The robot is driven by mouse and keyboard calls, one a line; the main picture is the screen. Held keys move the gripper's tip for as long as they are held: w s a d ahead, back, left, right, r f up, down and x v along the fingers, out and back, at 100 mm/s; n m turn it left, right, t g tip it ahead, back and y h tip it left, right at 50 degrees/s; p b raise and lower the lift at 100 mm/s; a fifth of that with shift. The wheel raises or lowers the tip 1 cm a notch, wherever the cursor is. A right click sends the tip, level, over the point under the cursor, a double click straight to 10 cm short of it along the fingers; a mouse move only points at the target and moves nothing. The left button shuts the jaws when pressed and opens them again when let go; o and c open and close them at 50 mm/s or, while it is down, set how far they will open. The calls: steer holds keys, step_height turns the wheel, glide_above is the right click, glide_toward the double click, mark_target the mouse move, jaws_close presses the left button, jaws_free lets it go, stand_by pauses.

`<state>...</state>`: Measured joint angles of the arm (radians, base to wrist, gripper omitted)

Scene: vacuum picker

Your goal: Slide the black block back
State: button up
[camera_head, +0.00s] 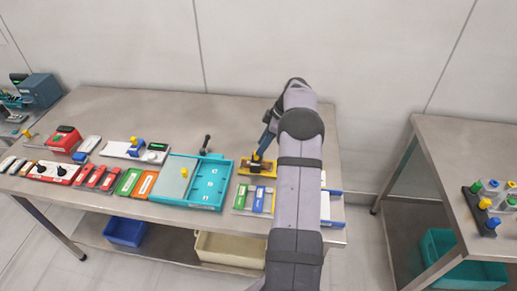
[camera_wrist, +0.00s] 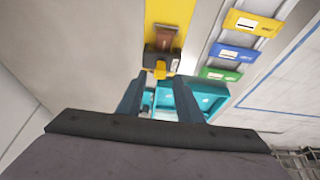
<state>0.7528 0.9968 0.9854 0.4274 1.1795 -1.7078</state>
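The black block (camera_wrist: 151,58) sits on a yellow base (camera_wrist: 170,12) in the wrist view, with a small yellow knob (camera_wrist: 160,70) on its near side. A brown piece (camera_wrist: 167,36) lies on the base just beyond it. My gripper (camera_wrist: 159,82) is open, its two dark fingers apart. The knob shows between and just past the fingertips, with a gap on each side; contact cannot be told. In the head view the yellow base (camera_head: 243,168) is on the table under my gripper (camera_head: 260,151), and my arm hides part of that area.
A teal tray (camera_head: 228,185) lies left of the yellow base on the steel table (camera_head: 150,102). Blue, green and yellow labelled pieces (camera_wrist: 217,74) stand beside the base. Red, orange and green items crowd the table's left front. The table's back strip is clear.

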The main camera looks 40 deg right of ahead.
mark_target(256, 160)
steer(key=shift+p+x, duration=0.7)
steer(key=shift+x, duration=1.3)
jaws_close()
